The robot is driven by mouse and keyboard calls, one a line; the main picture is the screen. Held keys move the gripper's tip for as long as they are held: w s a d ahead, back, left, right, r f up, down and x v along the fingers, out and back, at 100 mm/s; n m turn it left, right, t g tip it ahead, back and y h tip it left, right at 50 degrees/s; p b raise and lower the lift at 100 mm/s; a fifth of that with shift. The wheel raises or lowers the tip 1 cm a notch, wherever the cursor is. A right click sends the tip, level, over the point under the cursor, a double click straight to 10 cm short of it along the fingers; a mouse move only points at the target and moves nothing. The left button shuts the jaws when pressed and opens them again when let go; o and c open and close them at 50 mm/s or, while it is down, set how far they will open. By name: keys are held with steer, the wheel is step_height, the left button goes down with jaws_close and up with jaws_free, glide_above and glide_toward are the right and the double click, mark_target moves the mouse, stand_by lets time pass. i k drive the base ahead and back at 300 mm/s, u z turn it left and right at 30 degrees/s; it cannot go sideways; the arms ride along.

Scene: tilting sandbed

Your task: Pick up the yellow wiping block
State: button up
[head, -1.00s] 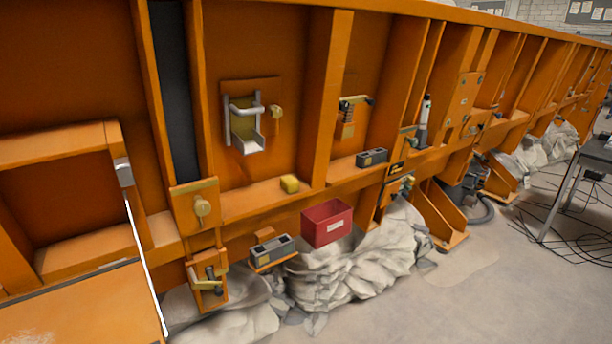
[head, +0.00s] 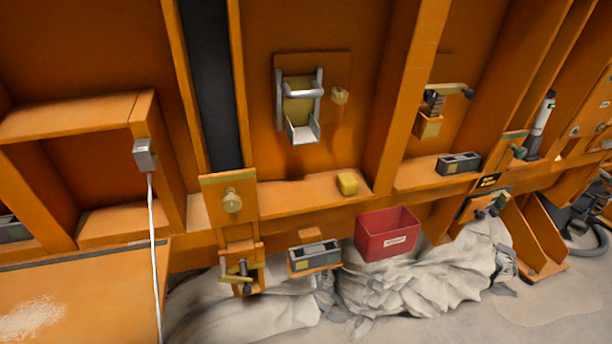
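The yellow wiping block (head: 348,184) is a small rounded yellow block. It sits on the orange ledge (head: 300,193) of the sandbed wall, near the middle of the head view, just left of an upright orange rib. Nothing covers it. My gripper is not in view, and I cannot tell its state.
A red bin (head: 388,236) is below and right of the block. A grey box (head: 315,257) on a small shelf is lower left. A grey tray (head: 459,163) lies on the ledge to the right. A metal bracket (head: 301,110) is above. Wrinkled pale sheeting (head: 430,282) covers the floor.

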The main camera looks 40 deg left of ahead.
mark_target(347, 184)
steer(key=u, duration=1)
steer(key=i, duration=0.9)
steer(key=u, duration=0.95)
